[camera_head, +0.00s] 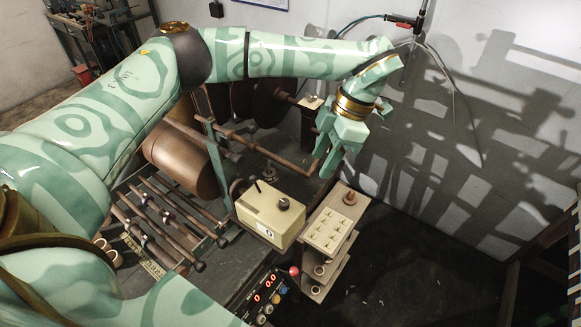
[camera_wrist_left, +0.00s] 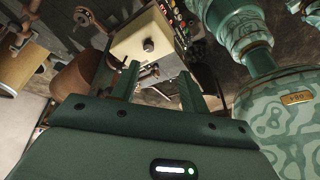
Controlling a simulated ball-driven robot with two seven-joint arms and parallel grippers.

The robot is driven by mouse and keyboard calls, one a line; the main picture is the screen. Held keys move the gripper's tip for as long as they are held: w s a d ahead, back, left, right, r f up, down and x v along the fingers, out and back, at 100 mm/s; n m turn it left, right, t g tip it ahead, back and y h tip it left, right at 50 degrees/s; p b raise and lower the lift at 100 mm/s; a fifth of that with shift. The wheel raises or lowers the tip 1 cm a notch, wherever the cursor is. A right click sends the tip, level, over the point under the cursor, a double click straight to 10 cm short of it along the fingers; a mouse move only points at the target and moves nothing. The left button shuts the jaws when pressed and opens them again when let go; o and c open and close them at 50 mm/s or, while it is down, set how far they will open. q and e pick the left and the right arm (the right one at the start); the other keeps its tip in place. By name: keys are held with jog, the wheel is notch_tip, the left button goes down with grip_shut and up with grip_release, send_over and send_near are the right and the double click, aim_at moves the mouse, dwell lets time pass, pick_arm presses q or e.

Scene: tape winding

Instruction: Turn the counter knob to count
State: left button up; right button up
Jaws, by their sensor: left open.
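The cream counter box (camera_head: 262,222) stands on the bench in the head view, with a small dark round knob (camera_head: 284,204) on its top. A thin dark lever rises beside the knob. In the left wrist view the box (camera_wrist_left: 128,46) lies beyond my fingers and its knob (camera_wrist_left: 148,45) faces the camera. My left gripper (camera_head: 327,160) is open and empty, behind and to the right of the box in the head view, apart from the knob. Its two fingers (camera_wrist_left: 157,78) show apart in the left wrist view. My right gripper is not in view.
A beige switch panel (camera_head: 330,231) stands right of the box. A red-digit display (camera_head: 265,288) with coloured buttons is in front. A brown roll (camera_head: 182,161) and metal rods (camera_head: 160,222) lie left. A horizontal bar (camera_head: 270,150) runs behind the box. Open floor lies to the right.

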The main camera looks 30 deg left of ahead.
pick_arm(q)
jog(key=a+r, duration=0.2)
send_near(285, 202)
jog(key=shift+y, duration=0.4)
jog(key=x, duration=0.8)
jog(key=shift+d+f+p, duration=0.25)
jog(key=shift+d+p, duration=0.05)
jog(key=shift+p, duration=0.05)
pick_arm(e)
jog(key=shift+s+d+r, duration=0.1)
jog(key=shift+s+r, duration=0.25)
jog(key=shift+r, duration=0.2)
pick_arm(q)
grip_shut()
